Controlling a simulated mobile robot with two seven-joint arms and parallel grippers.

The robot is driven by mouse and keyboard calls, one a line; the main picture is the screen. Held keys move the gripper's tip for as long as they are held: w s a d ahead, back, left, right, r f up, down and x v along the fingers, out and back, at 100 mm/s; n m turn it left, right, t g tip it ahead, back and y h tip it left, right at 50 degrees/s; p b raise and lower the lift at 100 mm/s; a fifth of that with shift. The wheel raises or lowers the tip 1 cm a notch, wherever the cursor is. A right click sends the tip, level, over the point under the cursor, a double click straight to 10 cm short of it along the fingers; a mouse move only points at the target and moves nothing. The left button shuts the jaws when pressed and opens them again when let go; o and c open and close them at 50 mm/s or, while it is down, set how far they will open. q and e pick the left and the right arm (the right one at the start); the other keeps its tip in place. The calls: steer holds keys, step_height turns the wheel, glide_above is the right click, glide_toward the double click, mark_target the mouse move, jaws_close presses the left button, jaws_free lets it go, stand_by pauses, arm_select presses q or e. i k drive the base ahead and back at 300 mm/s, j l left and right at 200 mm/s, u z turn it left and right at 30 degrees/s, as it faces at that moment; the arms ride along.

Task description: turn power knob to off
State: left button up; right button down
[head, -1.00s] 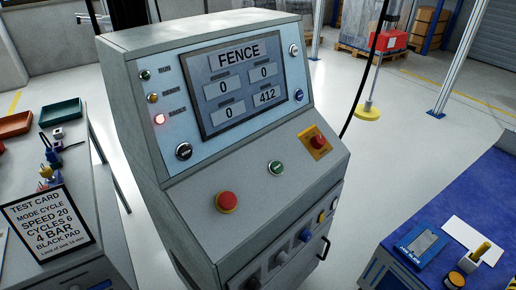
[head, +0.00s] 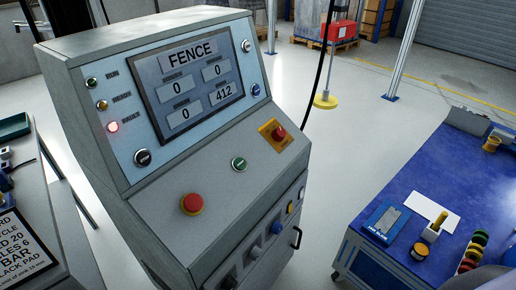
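The grey control cabinet (head: 150,216) stands at the left-centre of the head view, its screen (head: 195,88) reading FENCE with 0, 0, 0 and 412. A red knob (head: 279,134) sits on a yellow plate at the right of the sloped desk; its label is too small to read. A black round control (head: 143,157) is under the indicator lamps. I cannot tell which one is marked power, nor its setting. Neither gripper shows.
A red mushroom button (head: 192,203) and a green button (head: 239,164) are on the desk. A blue-topped workbench (head: 400,190) stands at right, with open floor (head: 310,180) between. A test card (head: 22,250) is at lower left.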

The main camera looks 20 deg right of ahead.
mark_target(280, 133)
steer(key=l+z, duration=0.3)
steer(key=l, duration=0.4)
steer(key=i+l+z, duration=0.6)
steer(key=i+l, duration=0.15)
